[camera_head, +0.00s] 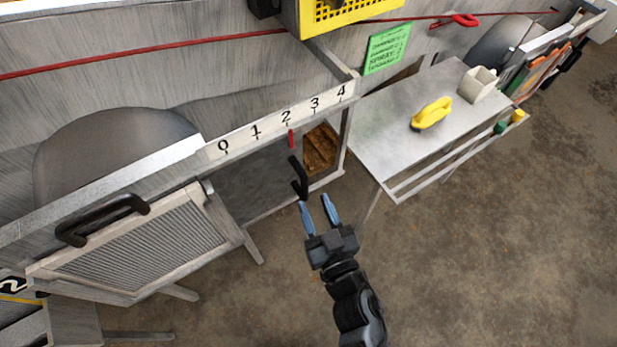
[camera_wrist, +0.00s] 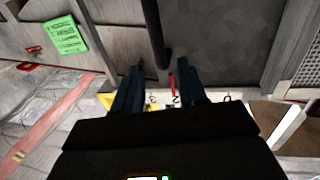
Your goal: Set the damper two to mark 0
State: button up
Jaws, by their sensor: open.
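A white scale strip (camera_head: 270,127) marked 0 to 4 runs along the front beam. A red pointer (camera_head: 291,139) hangs below it at about mark 2. Below the pointer is a black bent handle (camera_head: 299,178). My gripper (camera_head: 315,200) is open, its blue fingers just below and right of the handle. In the wrist view the handle (camera_wrist: 155,35) reaches down between the open fingers (camera_wrist: 162,75), with the red pointer (camera_wrist: 171,84) beyond it. Contact with the fingers cannot be told. The slide behind the handle is partly hidden.
A louvred panel (camera_head: 150,245) with a black bar handle (camera_head: 100,218) juts out at left, beside a plate numbered 2 (camera_head: 12,286). A metal table (camera_head: 385,135) at right bears a yellow-handled tool (camera_head: 431,113) and a pale container (camera_head: 478,84). The floor below my arm is clear.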

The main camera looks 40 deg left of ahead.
aim_at(306, 186)
jog(key=b+x, duration=0.1)
jog(key=x, duration=0.6)
grip_shut()
dwell(0.3)
